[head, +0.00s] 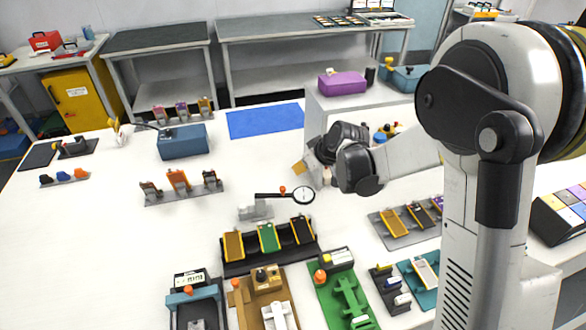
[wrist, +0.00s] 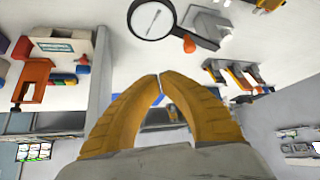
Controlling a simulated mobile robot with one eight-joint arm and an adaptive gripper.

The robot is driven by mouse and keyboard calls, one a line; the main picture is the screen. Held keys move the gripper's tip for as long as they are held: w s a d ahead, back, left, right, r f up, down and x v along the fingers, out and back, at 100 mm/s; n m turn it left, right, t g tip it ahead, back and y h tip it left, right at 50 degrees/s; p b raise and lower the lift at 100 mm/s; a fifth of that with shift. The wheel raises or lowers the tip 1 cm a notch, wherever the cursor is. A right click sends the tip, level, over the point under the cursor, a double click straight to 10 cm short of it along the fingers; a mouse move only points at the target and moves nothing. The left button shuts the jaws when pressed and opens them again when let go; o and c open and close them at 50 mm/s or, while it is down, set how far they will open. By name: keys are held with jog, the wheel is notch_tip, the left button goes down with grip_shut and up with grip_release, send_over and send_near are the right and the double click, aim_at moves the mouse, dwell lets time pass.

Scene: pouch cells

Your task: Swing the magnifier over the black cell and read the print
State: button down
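The magnifier (head: 303,196) has a round, dark-rimmed lens, a black arm reaching left and an orange knob (head: 282,189). It stands by a grey base (head: 256,209) on the white table. In the wrist view the lens (wrist: 152,16) and orange knob (wrist: 190,43) are beyond my fingertips. The black cell (head: 302,230) leans in the right slot of a dark rack, beside a green cell (head: 268,237) and an orange-yellow cell (head: 233,245). The lens is behind the black cell, not above it.
A rack with clamps (head: 180,190) stands left of the magnifier. A second cell rack (head: 410,222) is to the right. Several fixtures, including a green one (head: 345,300), crowd the front.

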jog(key=b+x, duration=0.3)
jog(key=x, duration=0.8)
jog(key=s+d, duration=0.1)
jog(key=s+d+b, duration=0.1)
jog(key=s, duration=0.1)
jog(key=shift+s+r, duration=0.1)
jog(key=shift+s, duration=0.1)
jog(key=shift+d, duration=0.1)
